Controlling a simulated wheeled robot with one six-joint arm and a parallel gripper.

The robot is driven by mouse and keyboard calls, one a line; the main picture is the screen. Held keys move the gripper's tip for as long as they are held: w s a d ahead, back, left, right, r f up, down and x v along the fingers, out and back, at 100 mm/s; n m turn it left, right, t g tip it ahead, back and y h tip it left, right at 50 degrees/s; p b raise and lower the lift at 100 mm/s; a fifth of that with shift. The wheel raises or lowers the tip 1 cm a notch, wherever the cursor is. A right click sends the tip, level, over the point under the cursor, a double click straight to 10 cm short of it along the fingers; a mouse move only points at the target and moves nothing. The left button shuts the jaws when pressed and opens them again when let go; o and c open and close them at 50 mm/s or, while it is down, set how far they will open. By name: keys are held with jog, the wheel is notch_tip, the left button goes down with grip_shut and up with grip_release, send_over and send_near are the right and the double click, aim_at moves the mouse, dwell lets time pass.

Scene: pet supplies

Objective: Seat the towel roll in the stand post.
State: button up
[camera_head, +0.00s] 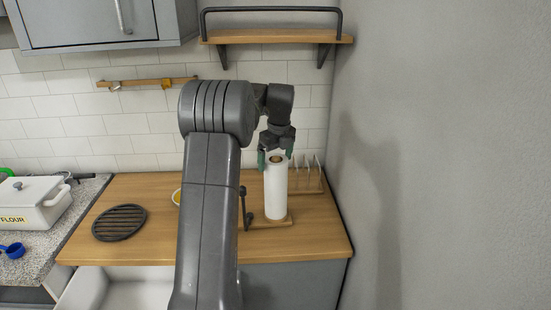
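The white towel roll (276,193) stands upright, and its lower end appears to meet the wooden base of the stand (286,222) on the counter. The brown core opening shows at the top of the roll. The stand post is hidden, so I cannot tell from this view how the core sits around it. My gripper (276,159) points down at the roll's top, with one green-tipped finger on each side. The fingers are close to the roll's edges; whether they touch it is too small to tell.
A small dark upright arm (244,208) stands left of the roll. A wooden rack with pale uprights (309,180) is close behind right. A black round trivet (120,222) lies left, beyond my arm. A wall shelf (278,36) hangs above. The grey wall bounds the right.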

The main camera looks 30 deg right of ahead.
notch_tip(320, 180, up, 13)
jog(key=s+b, duration=0.1)
jog(key=shift+s+d, duration=0.15)
jog(key=shift+s, duration=0.05)
dwell(0.5)
jog(key=f, duration=0.4)
jog(key=w+f, duration=0.1)
jog(key=f, duration=0.3)
jog(key=f+p, duration=0.1)
jog(key=f, duration=0.4)
jog(key=shift+w+f, duration=0.1)
jog(key=shift+w, duration=0.1)
jog(key=shift+r, duration=0.5)
jog(key=shift+f, duration=0.1)
